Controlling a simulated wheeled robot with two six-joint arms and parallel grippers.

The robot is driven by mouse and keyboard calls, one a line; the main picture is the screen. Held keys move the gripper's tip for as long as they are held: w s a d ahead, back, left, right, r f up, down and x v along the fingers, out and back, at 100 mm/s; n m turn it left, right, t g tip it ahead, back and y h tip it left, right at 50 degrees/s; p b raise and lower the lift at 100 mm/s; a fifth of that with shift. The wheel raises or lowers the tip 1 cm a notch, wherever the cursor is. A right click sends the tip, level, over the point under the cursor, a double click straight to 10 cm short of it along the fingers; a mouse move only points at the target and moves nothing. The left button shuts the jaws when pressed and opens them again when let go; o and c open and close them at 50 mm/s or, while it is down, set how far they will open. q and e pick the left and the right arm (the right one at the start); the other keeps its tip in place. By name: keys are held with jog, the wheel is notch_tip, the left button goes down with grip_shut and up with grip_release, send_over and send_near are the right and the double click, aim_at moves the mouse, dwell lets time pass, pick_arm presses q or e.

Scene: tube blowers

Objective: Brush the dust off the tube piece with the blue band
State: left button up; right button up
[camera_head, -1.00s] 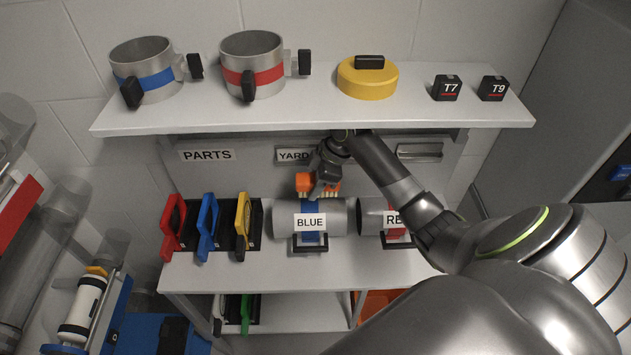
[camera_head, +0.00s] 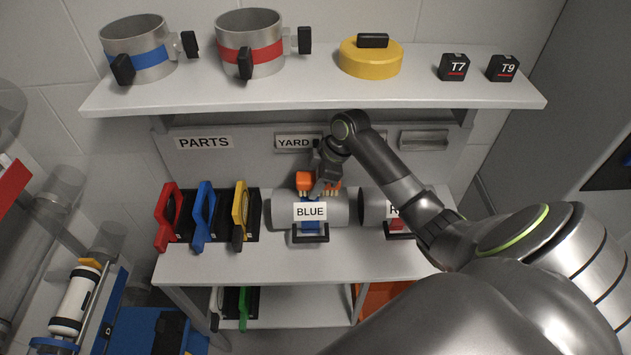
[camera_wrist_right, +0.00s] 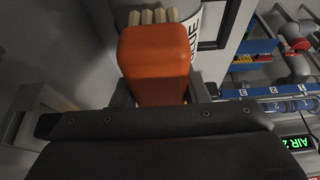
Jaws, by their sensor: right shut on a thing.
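The tube piece with the blue band (camera_head: 335,211) lies on its side on the middle shelf, in a cradle behind the label BLUE (camera_head: 310,212). My right gripper (camera_head: 320,184) is shut on the orange block of a brush (camera_head: 304,181), just above the tube's top. In the right wrist view the orange brush (camera_wrist_right: 153,62) fills the middle, and its pale bristles (camera_wrist_right: 153,16) point at the grey tube. The bristles are at or very near the tube; I cannot tell if they touch. No dust can be made out. My left gripper is not in view.
A red-banded tube (camera_head: 373,207) lies close on the right. Red, blue and yellow-handled frames (camera_head: 205,216) stand on the left. The upper shelf (camera_head: 320,92) overhangs, holding two banded collars, a yellow lid (camera_head: 371,58) and two black cubes. The shelf front is clear.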

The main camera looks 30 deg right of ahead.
aim_at(341, 195)
jog(key=shift+f+b, duration=0.55)
jog(key=shift+f, duration=0.4)
jog(key=shift+s+d+r+p, duration=0.1)
jog(key=shift+s+d+p, duration=0.3)
jog(key=shift+d, duration=0.1)
jog(key=shift+s+d+r+p, duration=0.1)
jog(key=shift+s+d+p, duration=0.2)
jog(key=shift+d, duration=0.2)
jog(key=shift+s+d+p, duration=0.2)
jog(key=shift+s+d, duration=0.05)
jog(key=shift+d, duration=0.25)
jog(key=shift+s+d+p, duration=0.35)
jog(key=shift+s+d, duration=0.25)
jog(key=shift+d, duration=0.4)
jog(key=shift+s+d+p, duration=0.3)
jog(key=shift+s+d, duration=0.3)
jog(key=shift+d, duration=0.35)
jog(key=shift+f, duration=0.25)
jog(key=shift+w+a, duration=0.7)
jog(key=shift+a, duration=0.5)
jog(key=shift+w+a, duration=0.75)
jog(key=shift+a, duration=0.4)
jog(key=shift+w+a, duration=0.7)
jog(key=shift+a, duration=0.5)
jog(key=shift+d+r+p, duration=0.1)
jog(key=shift+r+p, duration=0.05)
jog(key=shift+p, duration=0.2)
